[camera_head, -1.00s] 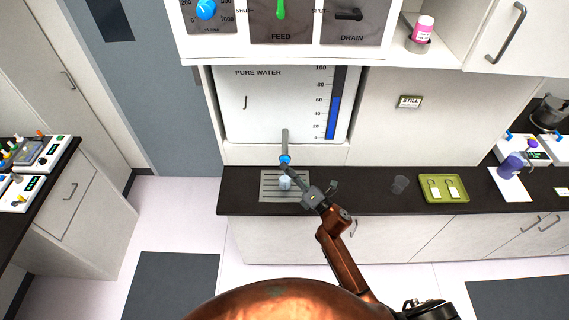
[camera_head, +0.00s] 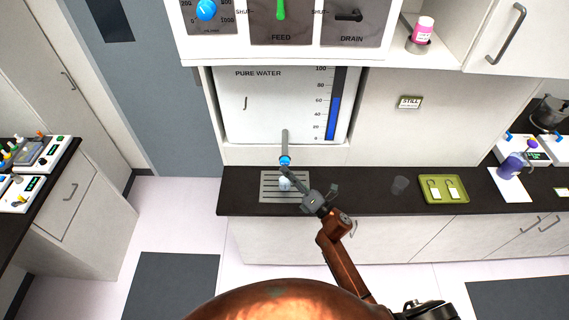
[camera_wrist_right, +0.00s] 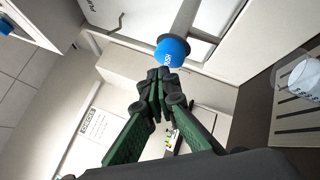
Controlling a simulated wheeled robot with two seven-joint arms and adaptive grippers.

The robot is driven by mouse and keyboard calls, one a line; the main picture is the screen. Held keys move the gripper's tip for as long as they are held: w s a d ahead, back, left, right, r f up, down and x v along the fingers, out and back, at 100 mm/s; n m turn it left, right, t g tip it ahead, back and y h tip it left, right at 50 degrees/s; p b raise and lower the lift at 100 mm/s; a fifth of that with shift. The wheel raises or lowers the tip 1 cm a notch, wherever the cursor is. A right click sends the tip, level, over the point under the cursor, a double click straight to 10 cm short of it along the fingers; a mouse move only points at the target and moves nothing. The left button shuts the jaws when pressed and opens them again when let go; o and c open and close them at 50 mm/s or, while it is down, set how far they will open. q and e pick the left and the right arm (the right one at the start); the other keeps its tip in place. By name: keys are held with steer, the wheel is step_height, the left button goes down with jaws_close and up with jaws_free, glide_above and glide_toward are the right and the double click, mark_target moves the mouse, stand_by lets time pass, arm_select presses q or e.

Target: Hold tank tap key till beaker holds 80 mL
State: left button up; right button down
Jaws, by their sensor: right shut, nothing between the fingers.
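The pure water tank (camera_head: 285,105) has a blue level column reading near 60–65. From its front a grey spout (camera_head: 285,140) ends in a blue tap key (camera_head: 285,160), large in the right wrist view (camera_wrist_right: 172,50). A small clear beaker (camera_head: 285,184) stands on the drain grate below the tap; it also shows in the wrist view (camera_wrist_right: 303,76), with printed marks. Its water level is too small to read. My right gripper (camera_head: 285,172) is shut and empty, fingertips (camera_wrist_right: 158,74) just short of or against the key; contact is unclear. My left gripper is out of view.
The drain grate (camera_head: 264,190) is set in the dark counter (camera_head: 365,200). Feed and drain panels (camera_head: 280,25) hang above.

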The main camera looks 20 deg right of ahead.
steer(key=shift+s+a, duration=0.1)
steer(key=shift+s, duration=0.15)
steer(key=s, duration=0.2)
steer(key=s+a, duration=0.1)
steer(key=s, duration=0.1)
steer(key=shift+s+a+p, duration=0.2)
steer(key=shift+s+p, duration=0.15)
steer(key=shift+s, duration=0.05)
stand_by(2.9)
steer(key=s+b, duration=0.1)
steer(key=b, duration=0.1)
steer(key=s+a+b, duration=0.1)
steer(key=s+b, duration=0.1)
steer(key=b, duration=0.1)
steer(key=shift+s, duration=0.3)
steer(key=shift+w, duration=0.1)
